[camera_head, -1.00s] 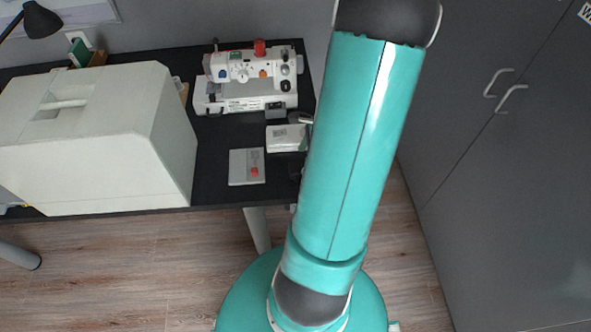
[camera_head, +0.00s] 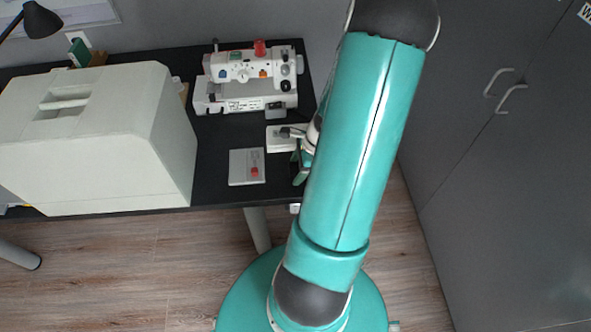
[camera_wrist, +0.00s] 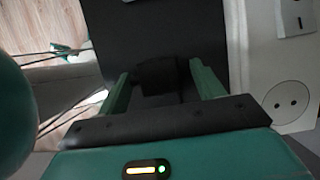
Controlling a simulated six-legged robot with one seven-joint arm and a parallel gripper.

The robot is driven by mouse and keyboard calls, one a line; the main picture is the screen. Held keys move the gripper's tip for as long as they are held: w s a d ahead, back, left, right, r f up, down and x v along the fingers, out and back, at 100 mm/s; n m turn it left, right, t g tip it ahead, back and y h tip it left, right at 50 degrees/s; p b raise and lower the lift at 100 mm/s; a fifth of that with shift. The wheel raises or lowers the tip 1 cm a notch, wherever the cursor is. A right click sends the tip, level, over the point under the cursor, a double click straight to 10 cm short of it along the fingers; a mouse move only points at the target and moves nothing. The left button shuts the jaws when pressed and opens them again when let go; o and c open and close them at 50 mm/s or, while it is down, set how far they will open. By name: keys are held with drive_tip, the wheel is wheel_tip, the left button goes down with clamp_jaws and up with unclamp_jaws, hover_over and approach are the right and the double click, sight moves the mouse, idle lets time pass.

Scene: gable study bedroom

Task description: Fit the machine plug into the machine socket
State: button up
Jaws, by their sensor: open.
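The sewing machine (camera_head: 250,80) stands at the back of the black table. A small dark grey block (camera_head: 276,109) sits at its front right and may be the machine socket; its opening is too small to make out. My gripper (camera_wrist: 161,75) is open over the table beside the white box, and its green fingers partly show in the head view (camera_head: 301,162). Between the fingers in the wrist view is a dark block (camera_wrist: 158,76), probably the machine plug. The fingers stand apart from its sides; its prongs are not visible.
A white box (camera_head: 280,140) lies left of my gripper; a round two-hole outlet (camera_wrist: 290,100) shows on a pale surface in the wrist view. A grey pedal-like plate (camera_head: 246,167) lies in front. A large pale case (camera_head: 110,140) fills the table's left. Grey cabinets (camera_head: 480,150) stand right.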

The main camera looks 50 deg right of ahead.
drive_tip(key=c, duration=1)
drive_tip(key=shift+r, duration=0.15)
